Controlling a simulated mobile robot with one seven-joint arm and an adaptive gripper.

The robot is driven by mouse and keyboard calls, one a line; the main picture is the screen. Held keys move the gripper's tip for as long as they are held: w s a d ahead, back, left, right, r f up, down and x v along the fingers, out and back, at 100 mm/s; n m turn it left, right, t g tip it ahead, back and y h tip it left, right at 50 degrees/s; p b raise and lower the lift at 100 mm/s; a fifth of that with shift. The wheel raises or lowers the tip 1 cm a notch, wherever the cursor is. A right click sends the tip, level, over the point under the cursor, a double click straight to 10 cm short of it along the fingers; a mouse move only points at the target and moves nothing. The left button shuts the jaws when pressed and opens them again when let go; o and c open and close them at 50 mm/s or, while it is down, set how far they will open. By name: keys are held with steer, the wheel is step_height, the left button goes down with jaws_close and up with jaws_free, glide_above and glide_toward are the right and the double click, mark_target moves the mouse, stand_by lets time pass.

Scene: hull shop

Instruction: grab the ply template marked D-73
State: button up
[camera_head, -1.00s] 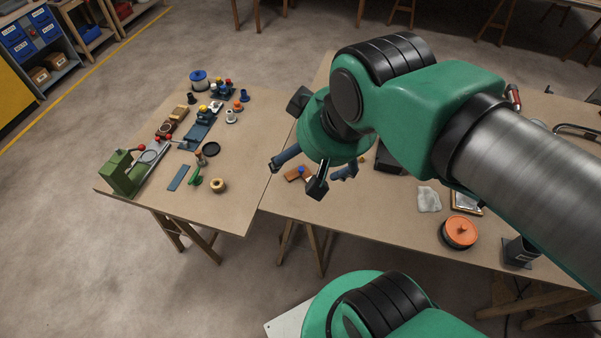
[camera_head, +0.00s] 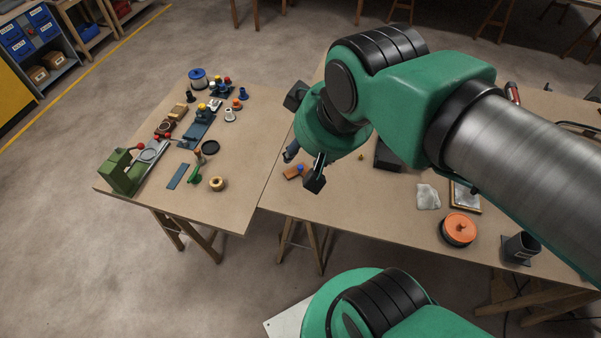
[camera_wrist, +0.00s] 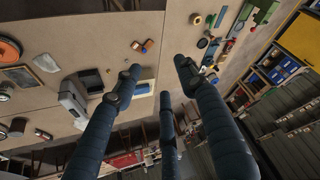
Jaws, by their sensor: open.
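I cannot pick out a ply template marked D-73; no such mark is legible in either view. My gripper (camera_head: 303,168) is above the left end of the right-hand table, partly hidden behind my own arm. In the wrist view its three long dark fingers (camera_wrist: 160,80) are spread apart with nothing between them. A small brown piece with a blue part (camera_head: 293,172) lies on the table beside the fingers, and it also shows in the wrist view (camera_wrist: 142,46). My arm hides much of the right-hand table.
The left table (camera_head: 235,205) carries a green press (camera_head: 122,172), a blue-grey strip (camera_head: 178,176) and several small parts. On the right table stand an orange-lidded round container (camera_head: 459,229), a dark cup (camera_head: 521,247) and a crumpled pale sheet (camera_head: 428,197). The right table's front left is clear.

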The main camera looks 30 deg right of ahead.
steer(key=w+d+f+g, duration=0.2)
steer(key=w+d+f, duration=0.1)
steer(key=w, duration=0.7)
steer(key=g+p, duration=0.2)
steer(key=g, duration=0.2)
glide_above(300, 167)
step_height(300, 167, down, 32)
steer(key=r, duration=0.1)
steer(key=shift+f+n, duration=0.25)
steer(key=shift+n, duration=0.15)
steer(key=shift+f+b, duration=0.75)
steer(key=shift+f, duration=3.55)
